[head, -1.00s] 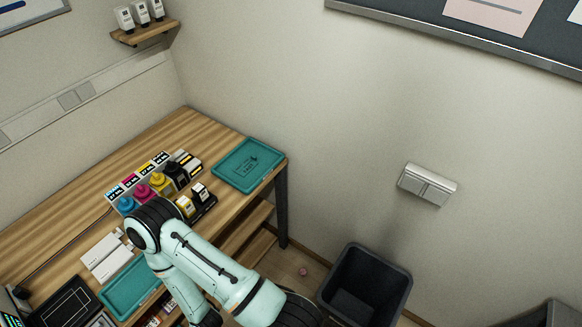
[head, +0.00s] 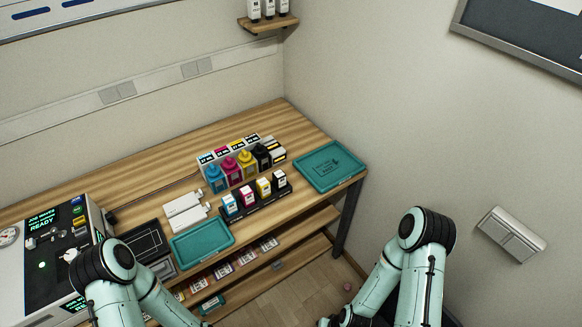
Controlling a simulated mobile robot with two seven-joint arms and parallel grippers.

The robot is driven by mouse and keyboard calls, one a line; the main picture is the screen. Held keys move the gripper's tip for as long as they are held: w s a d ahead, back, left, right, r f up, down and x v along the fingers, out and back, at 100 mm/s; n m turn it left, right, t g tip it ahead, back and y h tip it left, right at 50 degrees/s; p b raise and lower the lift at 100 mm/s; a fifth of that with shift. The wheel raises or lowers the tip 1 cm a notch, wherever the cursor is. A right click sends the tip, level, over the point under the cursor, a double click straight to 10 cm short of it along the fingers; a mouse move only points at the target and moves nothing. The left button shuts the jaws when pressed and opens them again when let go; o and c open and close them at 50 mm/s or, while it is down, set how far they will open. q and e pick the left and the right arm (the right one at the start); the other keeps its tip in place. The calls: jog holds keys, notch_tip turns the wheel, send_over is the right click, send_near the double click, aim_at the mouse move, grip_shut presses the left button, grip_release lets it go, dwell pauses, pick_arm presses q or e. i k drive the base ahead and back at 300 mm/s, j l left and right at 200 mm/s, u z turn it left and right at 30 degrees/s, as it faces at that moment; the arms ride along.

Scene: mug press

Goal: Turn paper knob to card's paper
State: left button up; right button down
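The machine (head: 47,235) with a dark control panel stands at the left end of the wooden table in the head view. A lit screen on its panel reads READY, and there are small buttons, a green light and a pale knob-like part (head: 70,255). I cannot tell which control is the paper knob, and no card can be made out. My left arm covers the lower right part of the machine. My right arm is at the lower right, in front of the wall and floor. Neither gripper shows; both arms run out at the bottom edge.
Teal trays lie at the table's front (head: 202,243) and right end (head: 330,166). Ink bottles (head: 247,163) and a black rack of cartridges (head: 256,200) stand mid-table. White boxes (head: 186,211) and a black flat pad (head: 140,243) lie nearer the machine. The table's back strip is clear.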

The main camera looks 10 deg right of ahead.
aim_at(72, 253)
jog(key=z, duration=0.6)
jog(key=k+j+u, duration=0.1)
jog(key=u, duration=2.4)
jog(key=j, duration=0.2)
